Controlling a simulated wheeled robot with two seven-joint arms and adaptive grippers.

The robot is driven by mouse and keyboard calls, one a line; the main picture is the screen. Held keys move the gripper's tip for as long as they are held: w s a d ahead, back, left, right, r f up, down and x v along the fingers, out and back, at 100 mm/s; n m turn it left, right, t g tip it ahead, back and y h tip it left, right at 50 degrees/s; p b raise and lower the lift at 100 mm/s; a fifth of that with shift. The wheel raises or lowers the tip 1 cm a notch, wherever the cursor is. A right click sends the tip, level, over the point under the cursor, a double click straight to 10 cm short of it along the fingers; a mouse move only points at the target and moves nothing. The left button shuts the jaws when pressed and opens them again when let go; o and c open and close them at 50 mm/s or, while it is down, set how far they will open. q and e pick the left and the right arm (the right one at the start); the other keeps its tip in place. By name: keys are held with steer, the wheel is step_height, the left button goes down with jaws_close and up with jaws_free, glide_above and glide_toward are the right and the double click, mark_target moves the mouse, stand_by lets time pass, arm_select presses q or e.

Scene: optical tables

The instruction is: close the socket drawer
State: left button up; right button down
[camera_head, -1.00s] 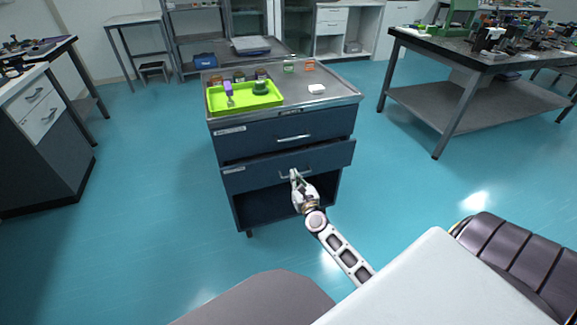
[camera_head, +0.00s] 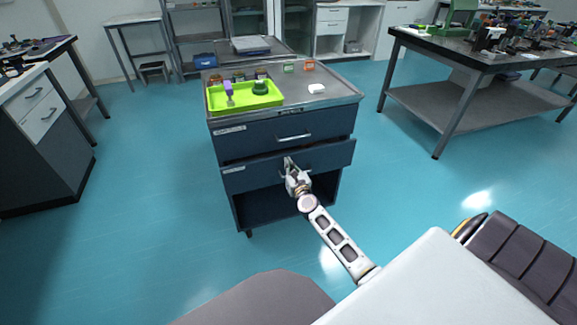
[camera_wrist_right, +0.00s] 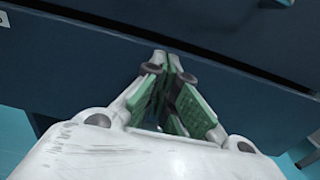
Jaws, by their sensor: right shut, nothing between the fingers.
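The cabinet has two dark blue drawer fronts. The lower drawer (camera_head: 235,178) sticks out a little past the upper drawer (camera_head: 250,139). Their labels are too small to read, so I cannot tell which is named for sockets. My right gripper (camera_head: 289,163) is in front of the lower drawer's front, near its middle and upper edge. It hides most of that drawer's handle. In the right wrist view, the green-padded fingers (camera_wrist_right: 174,75) are shut and empty, with their tips close to a dark blue front (camera_wrist_right: 80,65). I cannot tell if they touch it. My left gripper is out of view.
On the cabinet top (camera_head: 325,98) stand a lime green tray (camera_head: 240,107) with a purple-handled tool (camera_head: 229,90), a white block (camera_head: 317,89) and several small boxes. An open shelf space lies below the drawers. A workbench (camera_head: 470,95) stands right; the floor between is clear.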

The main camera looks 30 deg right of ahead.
steer(key=shift+w, duration=0.15)
stand_by(0.3)
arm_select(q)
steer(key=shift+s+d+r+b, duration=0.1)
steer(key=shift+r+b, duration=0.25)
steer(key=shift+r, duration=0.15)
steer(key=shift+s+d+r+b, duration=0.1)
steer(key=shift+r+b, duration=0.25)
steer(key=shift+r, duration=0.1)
arm_select(e)
steer(key=x, duration=0.4)
steer(key=shift+w+d+r, duration=0.15)
steer(key=shift+r, duration=0.1)
